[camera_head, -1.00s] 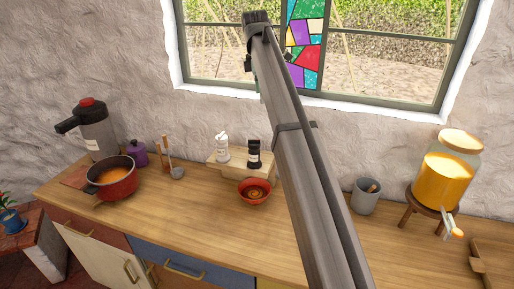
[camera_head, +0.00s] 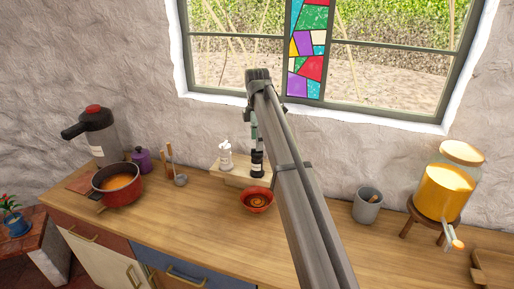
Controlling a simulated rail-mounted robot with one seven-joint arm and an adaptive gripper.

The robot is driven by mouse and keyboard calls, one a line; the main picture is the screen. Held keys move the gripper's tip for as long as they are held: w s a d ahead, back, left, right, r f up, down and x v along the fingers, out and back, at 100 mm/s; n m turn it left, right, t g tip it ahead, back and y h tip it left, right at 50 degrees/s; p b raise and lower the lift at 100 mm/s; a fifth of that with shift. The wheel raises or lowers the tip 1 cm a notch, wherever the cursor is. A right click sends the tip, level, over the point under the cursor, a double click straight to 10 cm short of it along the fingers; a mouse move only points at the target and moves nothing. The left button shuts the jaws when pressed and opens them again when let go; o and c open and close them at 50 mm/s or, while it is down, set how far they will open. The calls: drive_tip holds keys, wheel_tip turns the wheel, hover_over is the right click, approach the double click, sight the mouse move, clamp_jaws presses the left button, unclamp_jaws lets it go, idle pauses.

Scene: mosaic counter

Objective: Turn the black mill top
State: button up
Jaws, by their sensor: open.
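The black mill (camera_head: 257,167) stands upright on a small pale wooden stand at the back of the counter, with a white label on its body. The white mill (camera_head: 225,158) stands to its left. My gripper (camera_head: 255,146) points down right at the black mill's top, under the end of my arm. Its jaws are open. The fingers are small and dark here, so I cannot tell whether they are around the top or just above it. The mill's top is partly hidden.
A red bowl of soup (camera_head: 257,200) sits in front of the wooden stand (camera_head: 233,177). A red pot (camera_head: 118,184), a ladle (camera_head: 180,180) and a grey flask (camera_head: 100,137) are at left. A grey cup (camera_head: 367,206) and a juice dispenser (camera_head: 446,192) are at right.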

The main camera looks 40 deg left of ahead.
sight(257, 153)
drive_tip(key=shift+f+p, duration=0.45)
drive_tip(key=shift+f, duration=1.85)
drive_tip(key=c, duration=1.2)
